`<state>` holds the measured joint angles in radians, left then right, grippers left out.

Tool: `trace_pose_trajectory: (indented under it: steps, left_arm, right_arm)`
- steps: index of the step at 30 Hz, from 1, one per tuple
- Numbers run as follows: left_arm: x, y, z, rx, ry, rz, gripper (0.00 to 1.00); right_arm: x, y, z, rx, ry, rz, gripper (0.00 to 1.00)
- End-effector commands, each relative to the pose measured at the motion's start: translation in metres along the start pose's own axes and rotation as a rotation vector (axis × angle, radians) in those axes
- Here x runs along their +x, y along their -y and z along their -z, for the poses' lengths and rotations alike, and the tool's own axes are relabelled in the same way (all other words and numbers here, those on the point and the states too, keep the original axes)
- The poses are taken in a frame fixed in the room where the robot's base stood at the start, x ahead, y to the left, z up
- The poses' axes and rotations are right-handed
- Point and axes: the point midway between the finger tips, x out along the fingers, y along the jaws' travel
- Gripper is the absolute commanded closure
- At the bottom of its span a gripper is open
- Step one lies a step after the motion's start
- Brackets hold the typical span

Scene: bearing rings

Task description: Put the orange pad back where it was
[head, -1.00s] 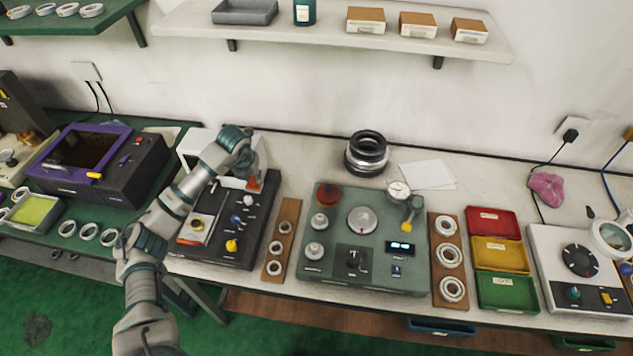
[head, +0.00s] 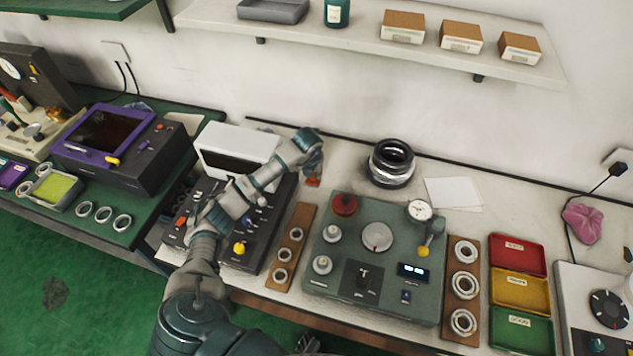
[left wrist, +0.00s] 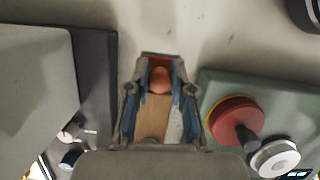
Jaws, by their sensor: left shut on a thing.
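The orange pad (left wrist: 158,80) is between the fingers of my left gripper (left wrist: 160,95), which is shut on it. In the head view a bit of the orange pad (head: 313,182) shows just under my left gripper (head: 312,170). The gripper is above the pale bench, behind the wooden ring strip (head: 298,215) and between the black control box (head: 262,225) and the green-grey tester (head: 340,270). The pad looks clear of the bench, but its exact height cannot be told. My right gripper is not in view.
Red (head: 518,256), yellow and green trays are at right. A white box (head: 240,145) stands behind the black box.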

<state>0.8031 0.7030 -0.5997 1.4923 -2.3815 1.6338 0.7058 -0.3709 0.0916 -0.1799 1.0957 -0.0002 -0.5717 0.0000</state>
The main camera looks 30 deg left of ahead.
Motion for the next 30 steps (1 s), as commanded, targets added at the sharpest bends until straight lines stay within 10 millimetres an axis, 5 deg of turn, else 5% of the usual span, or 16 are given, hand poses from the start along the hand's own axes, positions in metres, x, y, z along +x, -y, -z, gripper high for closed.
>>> trace_pose_trajectory:
  steps: [12,21,22,24,30]
  left_arm:
    - [0.046,0.001,0.012,0.001,-0.002,-0.001,1.00]
    - [0.048,0.000,0.012,0.001,0.000,-0.001,1.00]
    - [0.048,0.000,0.012,0.001,0.000,0.000,0.75]
    - [0.048,0.000,0.012,0.001,0.000,0.000,0.57]
    - [0.047,0.000,0.012,0.001,0.000,0.000,0.52]
  right_arm:
    - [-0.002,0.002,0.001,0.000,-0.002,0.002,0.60]
    - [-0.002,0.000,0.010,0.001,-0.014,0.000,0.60]
    - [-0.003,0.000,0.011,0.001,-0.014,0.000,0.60]
    - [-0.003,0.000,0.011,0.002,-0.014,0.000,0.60]
    - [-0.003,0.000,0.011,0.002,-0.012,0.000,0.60]
